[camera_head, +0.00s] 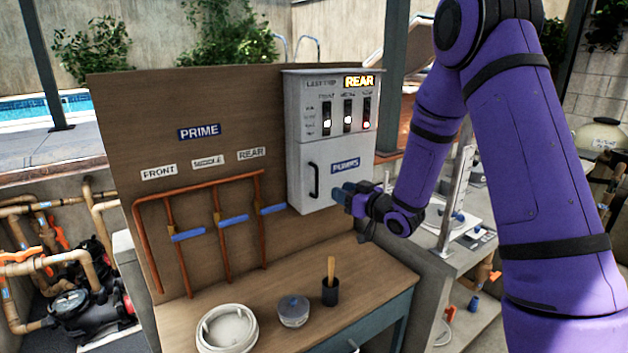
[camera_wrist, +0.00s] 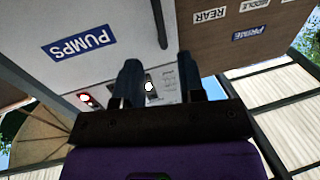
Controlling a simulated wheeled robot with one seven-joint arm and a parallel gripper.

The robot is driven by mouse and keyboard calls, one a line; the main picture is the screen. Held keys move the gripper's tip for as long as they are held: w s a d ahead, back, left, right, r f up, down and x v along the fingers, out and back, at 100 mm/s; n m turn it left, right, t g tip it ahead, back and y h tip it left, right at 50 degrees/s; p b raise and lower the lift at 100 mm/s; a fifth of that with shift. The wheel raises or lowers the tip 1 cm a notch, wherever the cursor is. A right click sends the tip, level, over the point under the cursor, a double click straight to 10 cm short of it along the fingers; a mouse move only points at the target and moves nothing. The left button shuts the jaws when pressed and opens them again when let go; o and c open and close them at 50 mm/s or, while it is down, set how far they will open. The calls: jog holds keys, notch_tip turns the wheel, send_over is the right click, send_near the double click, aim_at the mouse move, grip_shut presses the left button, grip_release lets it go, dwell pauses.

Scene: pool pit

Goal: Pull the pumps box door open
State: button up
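The grey pumps box (camera_head: 297,130) is mounted on the wooden board. Its lower door (camera_head: 325,150) carries a blue PUMPS label (camera_head: 345,165) and a black vertical handle (camera_head: 313,180) on its left side. The door looks closed. My gripper (camera_head: 343,192) is in front of the door's lower right part, right of the handle and apart from it. In the wrist view my gripper (camera_wrist: 160,80) has its two fingers spread with nothing held between them. The handle (camera_wrist: 161,22) shows above the fingers there, and the PUMPS label (camera_wrist: 78,43) is at the upper left.
Lit switches (camera_head: 348,115) fill the box's upper panel. Copper pipes (camera_head: 225,230) run along the board (camera_head: 125,120) on the left. The wooden bench top (camera_head: 370,275) below holds a white round lid (camera_head: 227,328), a clear bowl (camera_head: 293,312) and a dark cup (camera_head: 330,292).

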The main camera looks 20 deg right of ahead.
aim_at(317, 194)
jog(key=x, duration=1)
jog(key=shift+w+a, duration=0.1)
jog(key=shift+w, duration=0.05)
jog(key=shift+c, duration=0.5)
grip_shut()
